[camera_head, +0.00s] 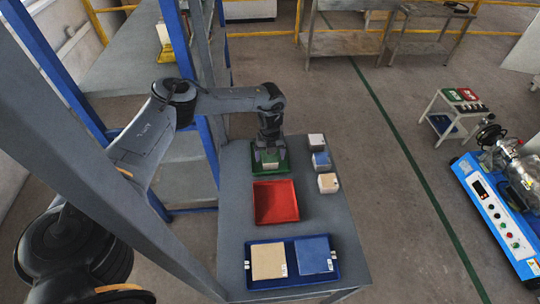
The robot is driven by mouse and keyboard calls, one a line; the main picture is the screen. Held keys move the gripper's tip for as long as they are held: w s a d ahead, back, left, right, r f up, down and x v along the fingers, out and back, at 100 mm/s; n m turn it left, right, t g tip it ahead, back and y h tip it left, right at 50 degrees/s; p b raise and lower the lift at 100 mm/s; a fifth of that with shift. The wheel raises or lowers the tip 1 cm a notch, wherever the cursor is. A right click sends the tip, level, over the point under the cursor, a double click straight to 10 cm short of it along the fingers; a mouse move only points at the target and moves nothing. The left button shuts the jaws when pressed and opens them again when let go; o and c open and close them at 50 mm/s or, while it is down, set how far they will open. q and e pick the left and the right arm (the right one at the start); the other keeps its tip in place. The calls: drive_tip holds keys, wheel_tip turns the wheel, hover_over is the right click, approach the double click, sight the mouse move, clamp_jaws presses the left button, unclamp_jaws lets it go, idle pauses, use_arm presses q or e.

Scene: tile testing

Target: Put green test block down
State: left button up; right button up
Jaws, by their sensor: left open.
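My left gripper (270,157) points down over the green tray (285,170) at the far end of the grey table. It is open, with its fingers around or just above a small block (271,165) with a pale top, lying in that tray. The block's sides are too small to make out, and the gripper and wrist hide part of it. I cannot tell whether the fingers touch the block. My right gripper is not in view.
An empty red tray (264,202) lies nearer on the table (340,225). A blue tray (251,284) at the near end holds a tan tile (268,261) and a blue tile (313,255). Three small blocks stand in a column on the right: white (316,140), blue-sided (321,160), tan (328,182).

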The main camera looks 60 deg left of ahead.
sight(270, 156)
use_arm(q)
wheel_tip(270, 156, up, 12)
drive_tip(key=p, duration=0.2)
drive_tip(key=shift+p, duration=0.35)
drive_tip(key=shift+f, duration=0.1)
